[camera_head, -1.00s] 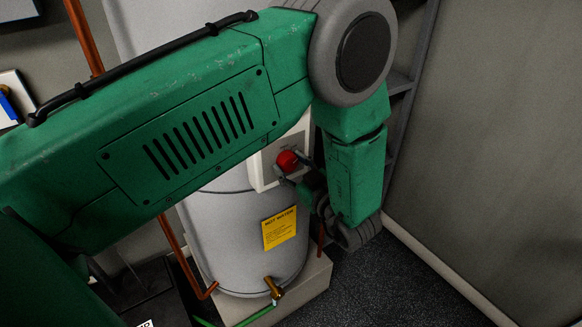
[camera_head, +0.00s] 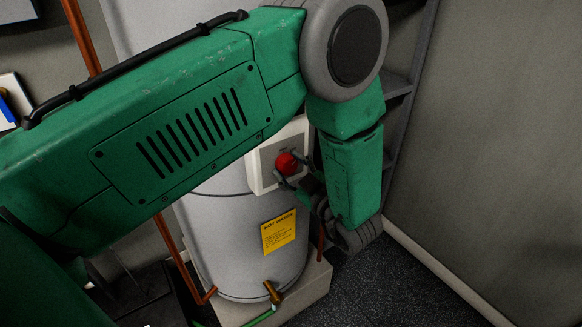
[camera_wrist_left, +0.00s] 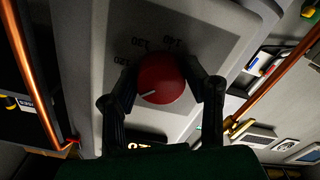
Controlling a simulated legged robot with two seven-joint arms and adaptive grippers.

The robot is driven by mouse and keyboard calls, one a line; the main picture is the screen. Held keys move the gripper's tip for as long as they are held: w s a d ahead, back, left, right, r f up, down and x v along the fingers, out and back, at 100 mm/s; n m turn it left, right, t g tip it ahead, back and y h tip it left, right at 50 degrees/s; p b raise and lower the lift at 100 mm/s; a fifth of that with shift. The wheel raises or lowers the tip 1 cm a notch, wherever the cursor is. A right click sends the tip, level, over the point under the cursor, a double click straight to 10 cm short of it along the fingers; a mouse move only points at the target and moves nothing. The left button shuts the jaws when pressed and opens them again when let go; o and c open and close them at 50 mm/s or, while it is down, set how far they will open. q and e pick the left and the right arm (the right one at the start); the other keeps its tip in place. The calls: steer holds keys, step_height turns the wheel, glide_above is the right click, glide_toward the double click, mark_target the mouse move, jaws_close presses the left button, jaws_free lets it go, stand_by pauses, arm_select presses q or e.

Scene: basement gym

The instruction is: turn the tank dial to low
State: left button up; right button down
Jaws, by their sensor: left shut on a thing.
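The tank dial is a round red knob (camera_head: 287,163) on a grey plate in a white control box (camera_head: 255,176) on the tank front. In the left wrist view the red knob (camera_wrist_left: 161,79) has a white pointer line toward the lower left. My left gripper (camera_head: 291,172) is shut on the knob. In the wrist view its dark fingers (camera_wrist_left: 162,92) flank the knob on both sides. My right gripper is out of view.
The grey tank (camera_head: 225,232) bears a yellow hot water label (camera_head: 279,232) and a brass tap (camera_head: 273,292) low down. A copper pipe (camera_head: 177,255) runs left of it. Grey shelving (camera_head: 398,85) and a plain wall (camera_head: 490,150) stand to the right.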

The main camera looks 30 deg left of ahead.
arm_select(q)
steer(key=o, duration=1.2)
steer(key=shift+w+r, duration=0.1)
steer(key=shift+r, duration=0.1)
steer(key=shift+c, duration=0.2)
steer(key=shift+d+f, duration=0.1)
steer(key=shift+d, duration=0.05)
steer(key=shift+s+d, duration=0.25)
steer(key=shift+d, duration=0.05)
steer(key=v, duration=1.1)
steer(key=shift+f, duration=0.1)
